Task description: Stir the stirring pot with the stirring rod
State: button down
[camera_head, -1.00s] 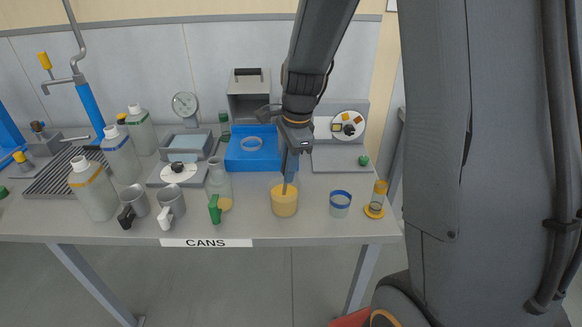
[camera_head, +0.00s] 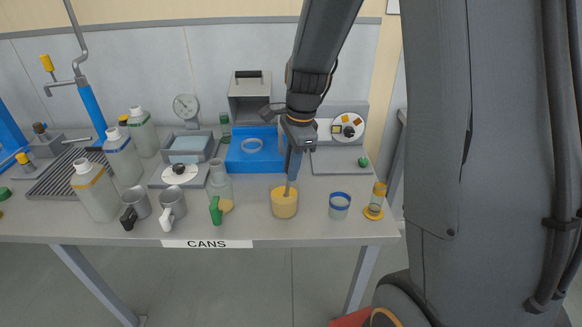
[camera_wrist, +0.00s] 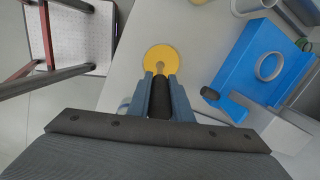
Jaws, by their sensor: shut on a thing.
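The stirring pot (camera_head: 284,205) is a small pot of yellow content near the front edge of the bench. In the wrist view its yellow round top (camera_wrist: 160,60) lies just beyond the fingertips. My gripper (camera_head: 293,172) is above the pot, pointing down, and is shut on the stirring rod (camera_head: 287,188). In the wrist view the rod's dark grip (camera_wrist: 160,98) sits between the blue-grey fingers, and its thin shaft reaches into the yellow content. The rod's lower end is hidden in the pot.
A blue-rimmed cup (camera_head: 339,205) and a yellow hourglass-like stand (camera_head: 376,200) are right of the pot. A blue tray (camera_head: 255,161) lies behind. Metal mugs (camera_head: 172,207) stand further left.

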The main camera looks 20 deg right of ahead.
jog(key=shift+s+d+r+p, duration=0.15)
jog(key=shift+r+p, duration=1.15)
jog(key=shift+r, duration=0.1)
jog(key=shift+s+d+r+p, duration=0.15)
jog(key=shift+s+r+p, duration=0.05)
jog(key=shift+r+p, duration=1.15)
jog(key=shift+s+d+r+p, duration=0.15)
jog(key=shift+r+p, duration=1.05)
jog(key=shift+r, duration=0.3)
notch_tip(320, 180, up, 4)
jog(key=p, duration=0.3)
jog(key=shift+p, duration=0.35)
